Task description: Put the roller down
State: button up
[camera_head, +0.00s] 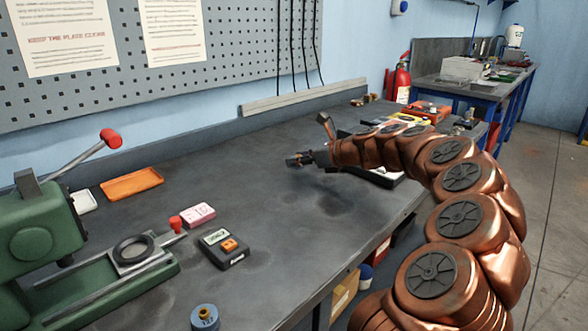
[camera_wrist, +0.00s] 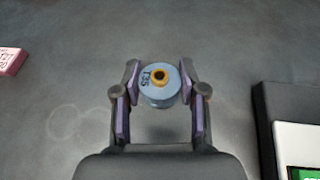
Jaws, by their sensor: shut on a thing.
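A light blue roller (camera_wrist: 159,86) with an orange-ringed hole in its top and a dark "T35" marking is between my gripper's fingers (camera_wrist: 160,82) in the wrist view. The fingers are shut on its two sides. In the head view my gripper (camera_head: 300,159) reaches over the middle of the dark bench (camera_head: 270,200), and the roller in it is too small to make out clearly. The gap between the roller's underside and the bench cannot be judged. A second, similar blue roller (camera_head: 205,317) stands upright at the bench's front edge.
A green press (camera_head: 40,235) with a red-knobbed lever stands at left. An orange tray (camera_head: 131,184), a pink block (camera_head: 197,215) and a black meter (camera_head: 223,249) lie near it. A dark-edged case (camera_wrist: 262,110) is right of my gripper. Bare bench surrounds the gripper's left side.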

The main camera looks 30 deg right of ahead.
aim_at(294, 176)
jog(key=shift+w+a+f, duration=0.1)
jog(key=shift+w, duration=1.1)
jog(key=shift+f+b, duration=0.45)
jog(key=shift+f, duration=1.35)
jog(key=o, duration=1.2)
jog(key=shift+r, duration=0.1)
